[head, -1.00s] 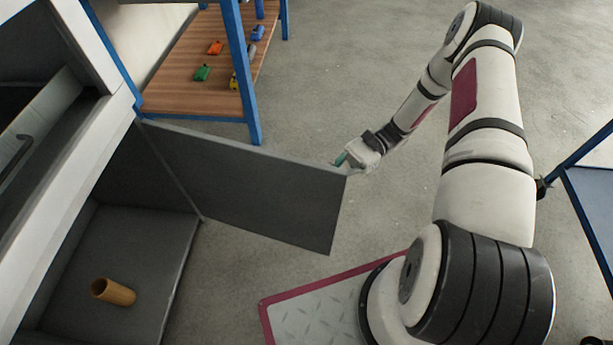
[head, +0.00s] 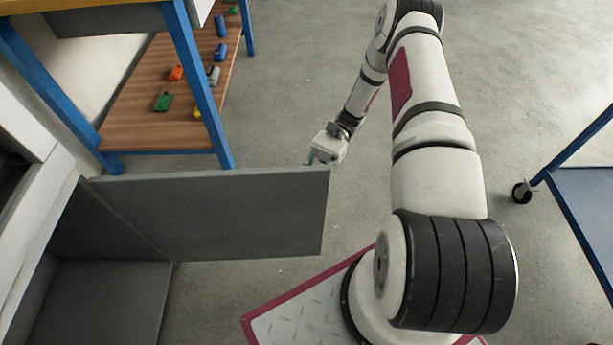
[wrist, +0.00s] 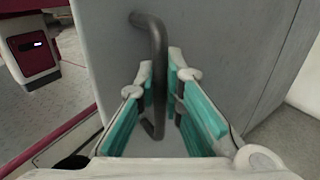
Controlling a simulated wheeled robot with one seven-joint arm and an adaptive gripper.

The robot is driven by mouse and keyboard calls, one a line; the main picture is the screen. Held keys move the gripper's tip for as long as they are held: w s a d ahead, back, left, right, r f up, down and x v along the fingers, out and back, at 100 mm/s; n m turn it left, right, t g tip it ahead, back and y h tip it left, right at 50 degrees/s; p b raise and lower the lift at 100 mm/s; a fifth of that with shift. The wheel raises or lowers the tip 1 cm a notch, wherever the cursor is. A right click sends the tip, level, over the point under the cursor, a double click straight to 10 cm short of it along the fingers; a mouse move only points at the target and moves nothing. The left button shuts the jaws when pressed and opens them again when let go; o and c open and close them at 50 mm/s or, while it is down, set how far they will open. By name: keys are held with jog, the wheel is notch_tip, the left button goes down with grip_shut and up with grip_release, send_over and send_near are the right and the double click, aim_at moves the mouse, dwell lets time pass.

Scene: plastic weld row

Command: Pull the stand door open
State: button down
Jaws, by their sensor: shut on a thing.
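The stand door (head: 225,215) is a grey panel standing wide open, swung out from the stand (head: 100,300) on the left. Its inner face shows in the head view. The wrist view shows its outer face (wrist: 215,40) with a dark bent bar handle (wrist: 157,50). My gripper (wrist: 160,95) has its teal-padded fingers on both sides of the handle, shut on it. In the head view my gripper (head: 315,157) is at the door's free edge, on its far side, and the door partly hides the fingertips.
A blue-framed table (head: 150,125) with a wooden shelf holds several small coloured items behind the door. A blue cart (head: 585,195) on casters stands at the right. Open grey floor (head: 300,60) lies beyond my arm.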

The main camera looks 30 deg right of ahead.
jog(key=shift+d, duration=0.25)
jog(key=c, duration=1.7)
grip_release()
jog(key=shift+a, duration=0.1)
jog(key=v, duration=1.2)
